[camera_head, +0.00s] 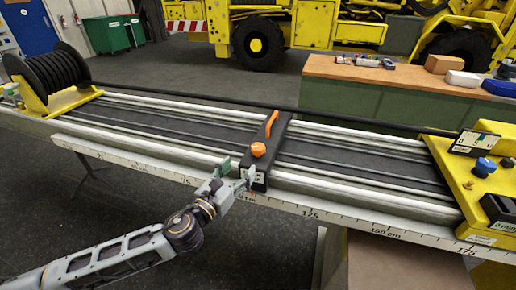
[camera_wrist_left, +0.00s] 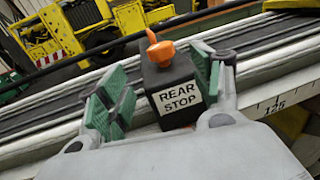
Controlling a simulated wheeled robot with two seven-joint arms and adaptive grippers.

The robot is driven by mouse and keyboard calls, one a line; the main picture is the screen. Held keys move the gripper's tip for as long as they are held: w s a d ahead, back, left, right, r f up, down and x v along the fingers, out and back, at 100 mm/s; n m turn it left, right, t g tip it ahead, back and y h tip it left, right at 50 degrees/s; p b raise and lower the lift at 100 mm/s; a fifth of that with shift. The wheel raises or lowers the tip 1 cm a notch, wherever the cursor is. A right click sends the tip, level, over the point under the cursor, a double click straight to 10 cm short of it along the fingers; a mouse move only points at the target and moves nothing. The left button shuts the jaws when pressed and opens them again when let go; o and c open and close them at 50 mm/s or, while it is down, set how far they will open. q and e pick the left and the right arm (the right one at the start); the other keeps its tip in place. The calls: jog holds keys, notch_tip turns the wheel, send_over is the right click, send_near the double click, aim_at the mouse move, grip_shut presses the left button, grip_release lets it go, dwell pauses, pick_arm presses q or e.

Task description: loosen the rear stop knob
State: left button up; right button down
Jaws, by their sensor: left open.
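The rear stop (camera_head: 267,155) is a black block across the rails, with an orange knob (camera_head: 258,149) and an orange lever (camera_head: 271,124) on top. In the left wrist view its front face carries a white "REAR STOP" label (camera_wrist_left: 180,96), and the orange knob (camera_wrist_left: 161,52) stands above it. My left gripper (camera_head: 236,175) is open at the block's near end. In the left wrist view the green-padded fingers (camera_wrist_left: 161,92) are spread on either side of the block, with the knob beyond them. I cannot tell whether a finger touches it. My right gripper is not in view.
A cable reel (camera_head: 50,77) stands at the rails' left end. A yellow plate (camera_head: 478,190) with a blue knob is at the right end. A ruler (camera_head: 330,216) runs along the near edge. A black rod (camera_head: 350,121) runs along the far side.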

aim_at(255, 152)
pick_arm(q)
jog(key=shift+x, duration=1.9)
jog(key=x, duration=0.6)
jog(key=shift+x, duration=1.45)
jog(key=shift+w, duration=0.1)
jog(key=c, duration=0.9)
jog(key=shift+c, duration=0.4)
jog(key=shift+y, duration=0.3)
jog(key=shift+n+t+p, duration=0.3)
jog(key=shift+n+p, duration=0.1)
jog(key=shift+p, duration=0.05)
jog(key=n+y+p, duration=0.1)
jog(key=n+y, duration=0.1)
jog(key=y, duration=0.1)
jog(key=n+t+y+p, duration=0.1)
jog(key=n+y+p, duration=0.1)
jog(key=y, duration=0.1)
jog(key=shift+d+r+t+y, duration=0.1)
jog(key=shift+t+y, duration=0.2)
jog(key=shift+y, duration=0.1)
jog(key=shift+n+y+p, duration=0.6)
jog(key=shift+n+y, duration=0.1)
jog(key=shift+y, duration=0.3)
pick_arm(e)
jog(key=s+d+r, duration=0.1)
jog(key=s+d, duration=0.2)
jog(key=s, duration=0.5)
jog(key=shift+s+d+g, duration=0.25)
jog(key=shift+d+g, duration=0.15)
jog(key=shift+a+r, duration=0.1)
